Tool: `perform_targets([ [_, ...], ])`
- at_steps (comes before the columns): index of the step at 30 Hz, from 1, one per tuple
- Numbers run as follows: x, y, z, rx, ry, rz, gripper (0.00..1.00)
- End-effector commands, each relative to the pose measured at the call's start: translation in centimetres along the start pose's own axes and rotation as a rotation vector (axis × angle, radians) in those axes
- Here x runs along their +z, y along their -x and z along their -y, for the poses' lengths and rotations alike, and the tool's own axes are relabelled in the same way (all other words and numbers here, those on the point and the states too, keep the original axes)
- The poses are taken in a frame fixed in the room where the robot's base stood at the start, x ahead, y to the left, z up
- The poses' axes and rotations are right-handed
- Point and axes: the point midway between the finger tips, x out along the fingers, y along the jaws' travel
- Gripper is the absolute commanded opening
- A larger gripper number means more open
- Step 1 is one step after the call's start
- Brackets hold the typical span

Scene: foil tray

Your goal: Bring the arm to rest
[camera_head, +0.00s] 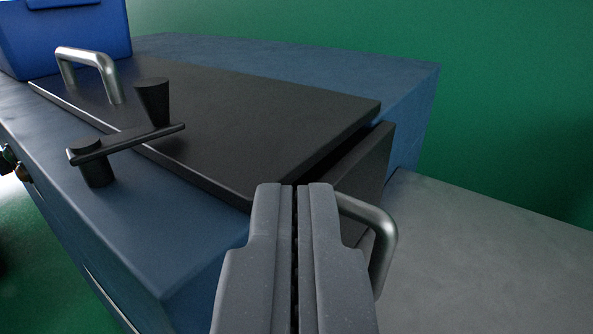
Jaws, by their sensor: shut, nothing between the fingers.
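My gripper (295,190) is at the bottom middle of the head camera view. Its two grey fingers are pressed together with nothing between them. The fingertips appear in front of the near corner of a dark flat panel (240,110) on top of a blue block-like body (130,215). I cannot tell whether they touch it. A curved metal handle (383,235) shows just right of the fingers, partly hidden behind them.
A grey flat surface (490,260) at the right is clear. The wall (400,30) behind is green.

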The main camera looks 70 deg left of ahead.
Motion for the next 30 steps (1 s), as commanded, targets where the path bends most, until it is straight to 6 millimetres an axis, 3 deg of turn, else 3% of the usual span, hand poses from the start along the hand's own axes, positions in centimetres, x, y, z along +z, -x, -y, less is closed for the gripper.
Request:
perform_targets([
  [5, -1.9, 0.0, -1.6, 0.058, 0.044, 0.015, 0.0],
  [8, -5.1, 0.1, -3.8, 0.148, 0.11, 0.034, 0.0],
  [12, -11.3, 0.7, -7.3, 0.312, 0.222, 0.064, 0.0],
  [18, -20.5, 2.6, -10.5, 0.545, 0.347, 0.092, 0.0],
  [24, -30.2, 5.4, -11.5, 0.768, 0.432, 0.104, 0.0],
  [30, -39.1, 8.8, -10.1, 0.973, 0.466, 0.106, 0.0],
])
